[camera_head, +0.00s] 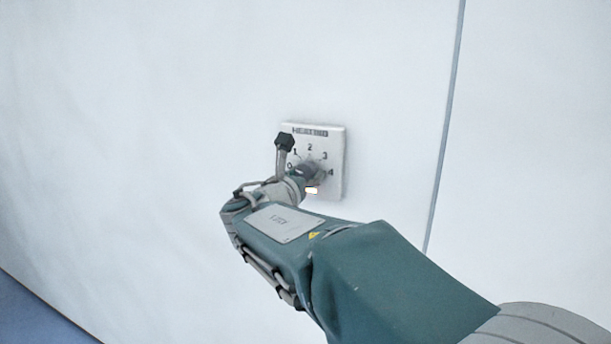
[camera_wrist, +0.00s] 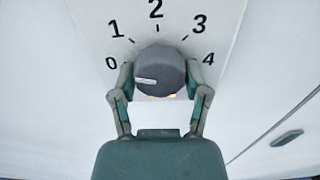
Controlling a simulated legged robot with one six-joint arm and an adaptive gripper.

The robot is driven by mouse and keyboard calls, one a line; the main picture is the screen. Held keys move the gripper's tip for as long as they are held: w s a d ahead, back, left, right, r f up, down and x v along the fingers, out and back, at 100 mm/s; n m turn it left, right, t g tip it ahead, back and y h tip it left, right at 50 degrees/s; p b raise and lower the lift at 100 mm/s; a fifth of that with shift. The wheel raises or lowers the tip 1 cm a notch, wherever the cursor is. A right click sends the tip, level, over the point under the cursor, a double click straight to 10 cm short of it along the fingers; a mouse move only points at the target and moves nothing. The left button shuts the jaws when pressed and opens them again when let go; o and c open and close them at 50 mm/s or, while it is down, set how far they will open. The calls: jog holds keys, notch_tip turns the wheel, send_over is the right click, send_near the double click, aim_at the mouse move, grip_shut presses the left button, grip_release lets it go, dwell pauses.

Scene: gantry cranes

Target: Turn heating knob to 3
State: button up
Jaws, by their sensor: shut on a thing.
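The heating knob (camera_wrist: 165,65) is a round grey dial on a white panel (camera_head: 337,180), which is fixed to the wall. In the wrist view the numbers 0 to 4 run in an arc around it, from 0 at the left to 4 at the right. The knob's white mark sits on its left side, pointing left, slightly below the 0. My gripper (camera_wrist: 160,76) has one finger on each side of the knob and is shut on it. In the head view my gripper (camera_head: 303,180) reaches the panel and hides most of the knob.
The wall (camera_head: 140,130) around the panel is plain and pale. A vertical seam (camera_head: 447,120) runs to the right of the panel. The wrist view shows a dark recessed slot (camera_wrist: 286,138) at the lower right. The floor (camera_head: 25,315) shows at the lower left.

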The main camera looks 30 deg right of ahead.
jog(key=m, duration=0.5)
jog(key=shift+w+a+m, duration=0.1)
jog(key=shift+w+m, duration=0.05)
jog(key=shift+m, duration=0.15)
jog(key=m, duration=1.2)
jog(key=shift+w+r+m, duration=0.1)
jog(key=shift+m, duration=0.2)
jog(key=m, duration=0.5)
jog(key=shift+m, duration=0.4)
jog(key=o, duration=1.1)
jog(key=shift+o, duration=0.2)
jog(key=shift+r, duration=0.1)
jog(key=shift+a, duration=0.1)
